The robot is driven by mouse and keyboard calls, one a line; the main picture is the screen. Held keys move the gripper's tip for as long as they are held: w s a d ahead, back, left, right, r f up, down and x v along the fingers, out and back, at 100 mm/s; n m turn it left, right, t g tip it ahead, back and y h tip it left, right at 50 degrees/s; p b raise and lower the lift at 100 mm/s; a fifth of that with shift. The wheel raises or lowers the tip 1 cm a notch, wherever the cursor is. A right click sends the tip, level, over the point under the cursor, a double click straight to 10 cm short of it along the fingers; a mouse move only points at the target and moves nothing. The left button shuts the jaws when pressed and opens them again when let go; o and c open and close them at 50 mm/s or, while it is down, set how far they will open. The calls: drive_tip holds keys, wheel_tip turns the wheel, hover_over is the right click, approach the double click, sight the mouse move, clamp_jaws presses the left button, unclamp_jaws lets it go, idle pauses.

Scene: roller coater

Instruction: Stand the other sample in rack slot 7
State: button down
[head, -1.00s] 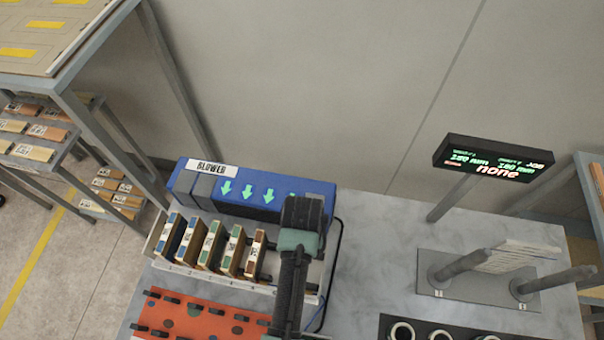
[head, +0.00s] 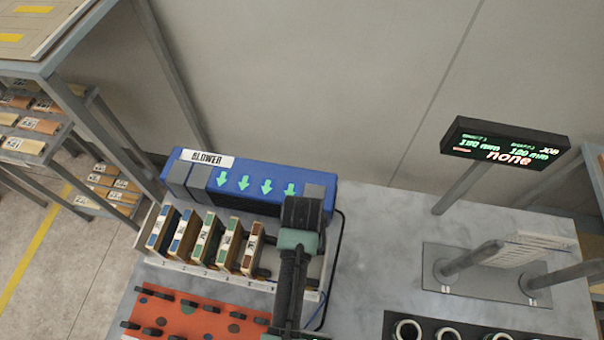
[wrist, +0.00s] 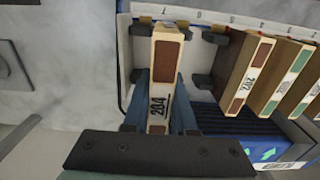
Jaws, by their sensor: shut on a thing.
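The held sample, a pale wooden block marked 204 with brown patches (wrist: 166,60), stands upright between dark clips at the end of the rack in the wrist view. My gripper (wrist: 160,112) is shut on it, with a blue finger on each side. The rack (head: 190,268) is a pale tray with numbered slots; I cannot read the held sample's slot number surely. In the head view my dark gripper (head: 302,225) is over the rack's right end and hides the held sample. A sample marked 202 (wrist: 245,75) stands in a neighbouring place, with an empty place between.
Several other samples (head: 204,238) fill the rack's left part. A blue blower (head: 250,188) stands right behind the rack. An orange pegboard (head: 200,312) lies in front. A display (head: 505,143) and roller stand (head: 465,275) are at the right, with bare bench between.

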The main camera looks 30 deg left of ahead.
drive_tip(key=shift+f, duration=0.15)
idle(0.3)
drive_tip(key=shift+f, duration=0.25)
drive_tip(key=shift+f, duration=0.1)
drive_tip(key=shift+f+b, duration=0.8)
drive_tip(key=shift+f, duration=0.2)
drive_tip(key=shift+f, duration=0.15)
drive_tip(key=shift+f+b, duration=0.95)
drive_tip(key=shift+f, duration=0.25)
drive_tip(key=shift+c, duration=1.2)
unclamp_jaws()
